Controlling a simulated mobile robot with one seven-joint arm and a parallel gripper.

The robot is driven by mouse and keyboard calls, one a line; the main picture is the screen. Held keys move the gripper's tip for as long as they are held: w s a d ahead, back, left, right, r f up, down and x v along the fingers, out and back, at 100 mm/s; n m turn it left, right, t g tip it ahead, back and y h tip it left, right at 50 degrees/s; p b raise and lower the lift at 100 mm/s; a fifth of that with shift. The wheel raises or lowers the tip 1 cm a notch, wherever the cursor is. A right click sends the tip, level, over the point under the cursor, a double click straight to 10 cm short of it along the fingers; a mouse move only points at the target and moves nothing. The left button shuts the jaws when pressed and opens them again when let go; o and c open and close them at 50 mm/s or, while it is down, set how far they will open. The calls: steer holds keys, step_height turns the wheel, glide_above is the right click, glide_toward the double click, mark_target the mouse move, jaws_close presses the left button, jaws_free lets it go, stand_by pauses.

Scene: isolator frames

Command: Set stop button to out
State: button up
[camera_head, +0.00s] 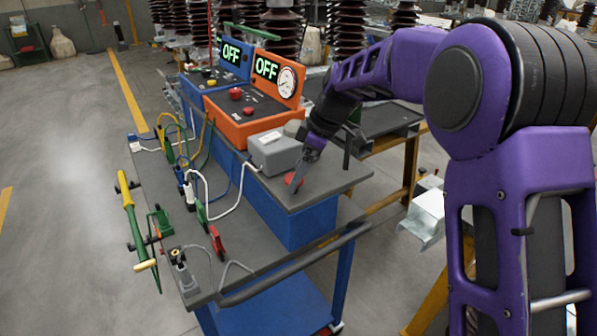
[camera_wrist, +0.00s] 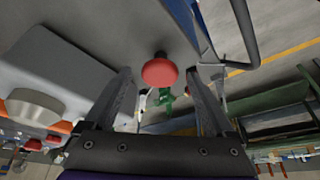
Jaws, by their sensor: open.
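A red mushroom-shaped stop button (camera_head: 291,179) sits on the dark grey top of the blue cart, in front of a light grey box. In the wrist view the red cap (camera_wrist: 160,72) is between my two fingers, near their tips, with a short dark stem visible above it. My gripper (camera_head: 299,177) reaches down to the button from above right. Its fingers (camera_wrist: 158,90) are spread, with a gap on each side of the cap. I cannot tell whether the button is in or out.
The light grey box (camera_head: 275,153) stands close behind the button. An orange unit (camera_head: 255,110) and a blue unit (camera_head: 205,82) show OFF displays; more red buttons sit on the orange unit. Cables and a green-yellow tool (camera_head: 130,210) lie at the left. Floor is clear further left.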

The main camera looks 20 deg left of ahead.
jaws_close()
stand_by(0.3)
steer(key=shift+w+r+p, duration=0.1)
steer(key=shift+r+p, duration=0.4)
steer(key=shift+r, duration=0.5)
jaws_free()
